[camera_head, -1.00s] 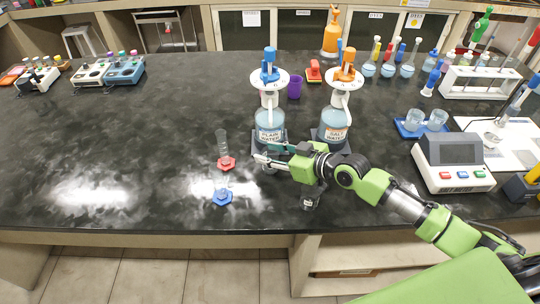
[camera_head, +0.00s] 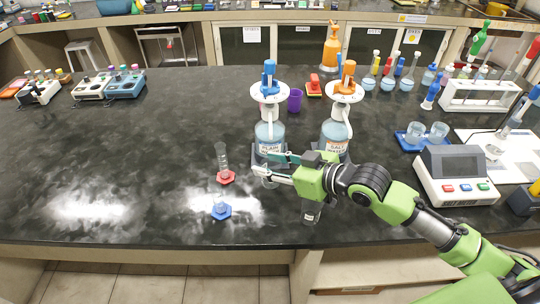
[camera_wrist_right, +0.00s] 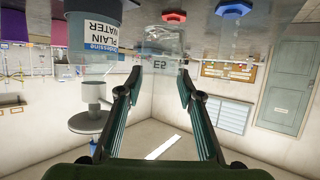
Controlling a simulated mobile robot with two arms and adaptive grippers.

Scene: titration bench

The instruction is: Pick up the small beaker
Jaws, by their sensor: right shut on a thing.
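The small clear glass beaker (camera_wrist_right: 163,43) shows between the two dark fingers of my right gripper (camera_wrist_right: 158,82) in the right wrist view, where the scene appears upside down. In the head view my green-and-black right gripper (camera_head: 272,168) is shut on the beaker (camera_head: 269,182), just in front of the plain water bottle (camera_head: 270,136). Its fingers hide part of the beaker there. I cannot tell whether the beaker is clear of the bench top. My left gripper is not in view.
A graduated cylinder on a red base (camera_head: 226,177) and a blue-based glass piece (camera_head: 221,211) stand left of the gripper. The salt water bottle (camera_head: 335,133) stands behind the wrist. A meter (camera_head: 456,176) and a blue tray with beakers (camera_head: 409,142) are at right.

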